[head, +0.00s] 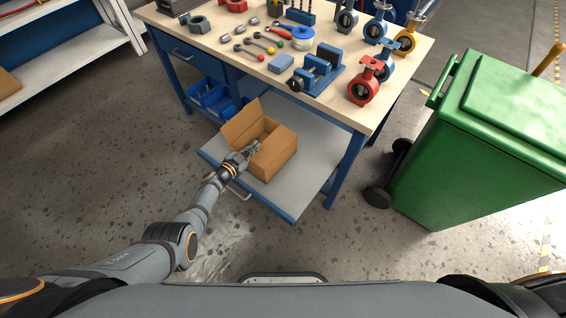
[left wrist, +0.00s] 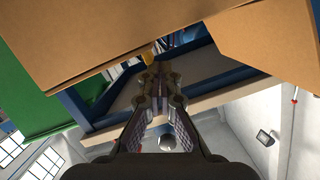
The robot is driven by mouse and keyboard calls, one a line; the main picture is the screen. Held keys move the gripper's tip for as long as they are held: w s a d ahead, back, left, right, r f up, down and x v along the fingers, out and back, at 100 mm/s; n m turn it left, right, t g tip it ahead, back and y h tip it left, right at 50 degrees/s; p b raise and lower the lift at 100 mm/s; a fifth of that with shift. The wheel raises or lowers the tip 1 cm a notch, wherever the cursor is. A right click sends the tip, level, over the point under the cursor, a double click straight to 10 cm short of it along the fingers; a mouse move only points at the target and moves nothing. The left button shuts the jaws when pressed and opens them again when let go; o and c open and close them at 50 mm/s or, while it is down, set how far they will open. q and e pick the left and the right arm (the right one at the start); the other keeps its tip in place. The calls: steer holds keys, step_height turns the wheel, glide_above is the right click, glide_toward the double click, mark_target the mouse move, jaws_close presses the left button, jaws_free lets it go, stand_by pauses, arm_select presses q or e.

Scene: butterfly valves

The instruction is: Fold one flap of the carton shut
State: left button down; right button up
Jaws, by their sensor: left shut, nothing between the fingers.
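The brown cardboard carton (head: 279,153) stands on the grey lower shelf of the workbench. One flap (head: 242,122) stands up and leans outward on its far left side, and the carton's top is at least partly open. My left gripper (head: 254,147) is at the carton's near left edge, below the raised flap, with its fingers shut and empty. In the left wrist view the shut fingers (left wrist: 157,75) point toward cardboard panels (left wrist: 100,38) that fill the top of the picture. I cannot tell whether they touch. My right gripper is out of view.
The workbench top (head: 220,45) overhangs the shelf (head: 304,188) behind the carton. Blue bins (head: 209,98) sit left of the carton. A bench leg (head: 347,168) stands to the right, and a green wheeled bin (head: 470,150) beyond it. Bare shelf lies right of the carton.

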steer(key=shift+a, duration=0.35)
arm_select(q)
steer(key=shift+a+r, duration=0.1)
steer(key=shift+r, duration=0.05)
step_height(320, 180, up, 5)
steer(key=p, duration=0.5)
steer(key=shift+p, duration=0.3)
steer(key=f+p+v, duration=0.1)
steer(key=p+v, duration=0.2)
steer(key=v, duration=0.6)
steer(key=shift+s+a, duration=0.15)
steer(key=shift+a, duration=0.4)
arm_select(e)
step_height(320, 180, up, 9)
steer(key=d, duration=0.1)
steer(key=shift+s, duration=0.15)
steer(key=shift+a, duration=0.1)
